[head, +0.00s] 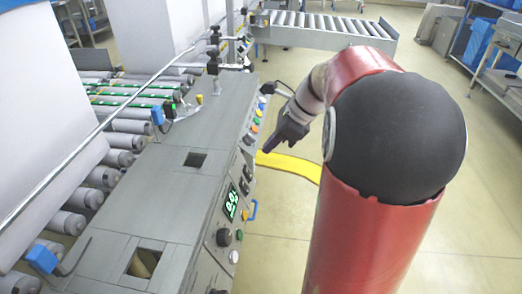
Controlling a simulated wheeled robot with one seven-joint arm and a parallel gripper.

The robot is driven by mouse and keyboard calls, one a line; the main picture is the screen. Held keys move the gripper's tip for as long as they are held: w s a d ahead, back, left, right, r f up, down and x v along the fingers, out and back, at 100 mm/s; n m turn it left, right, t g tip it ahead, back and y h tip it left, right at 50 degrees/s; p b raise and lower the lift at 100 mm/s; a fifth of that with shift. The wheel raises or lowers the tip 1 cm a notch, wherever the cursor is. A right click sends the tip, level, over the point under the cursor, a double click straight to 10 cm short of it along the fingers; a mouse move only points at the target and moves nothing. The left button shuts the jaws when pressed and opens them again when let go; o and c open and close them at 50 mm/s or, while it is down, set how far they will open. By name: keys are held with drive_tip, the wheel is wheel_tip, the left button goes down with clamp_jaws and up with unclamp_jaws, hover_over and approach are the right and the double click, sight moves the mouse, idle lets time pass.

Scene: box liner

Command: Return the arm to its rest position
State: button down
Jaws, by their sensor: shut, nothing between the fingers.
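My gripper (271,145) is dark and shut, with nothing seen between its fingers. It is at the end of my red and grey arm, to the right of the machine's control panel (231,204). The fingertips point down and left toward the panel's coloured buttons. I cannot tell whether they touch the panel. My arm's red links and black joint cover fill the right middle of the head view and hide part of the floor.
The grey machine top (150,199) has square openings. Rollers (119,158) run along its left side. A roller conveyor (325,30) stands at the back. Open floor (477,200) lies on the right.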

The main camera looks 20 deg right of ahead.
idle(0.5)
drive_tip(key=s+a+n+h, duration=0.1)
drive_tip(key=s+a+n, duration=0.2)
drive_tip(key=s+n, duration=0.3)
drive_tip(key=s+a+n+t+h, duration=0.1)
drive_tip(key=s+a+n, duration=0.3)
drive_tip(key=n, duration=0.6)
drive_tip(key=s+a+n+t+h, duration=0.1)
drive_tip(key=s+a+n+h, duration=0.2)
drive_tip(key=s+n, duration=0.5)
drive_tip(key=shift+s+a, duration=0.25)
drive_tip(key=shift+s, duration=0.05)
drive_tip(key=shift+r, duration=0.1)
